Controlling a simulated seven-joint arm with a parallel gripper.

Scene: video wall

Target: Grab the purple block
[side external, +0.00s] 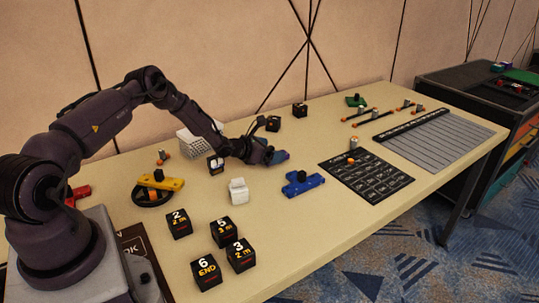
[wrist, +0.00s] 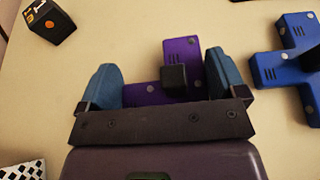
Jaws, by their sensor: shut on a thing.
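The purple block (wrist: 195,52) shows in the wrist view as a T-like piece with grey dots and a black square knob on top. It lies between the two blue fingertips of my gripper (wrist: 160,82), which is shut on it. In the side external view my gripper (side external: 276,157) is low at the middle of the table. The purple block cannot be made out clearly there, as the fingers and wrist cover it. From these views I cannot tell whether it still touches the table.
A blue block (side external: 303,183) lies to the right of my gripper. A yellow piece (side external: 160,182) lies left. A black grid mat (side external: 345,187) and grey board (side external: 440,145) lie right.

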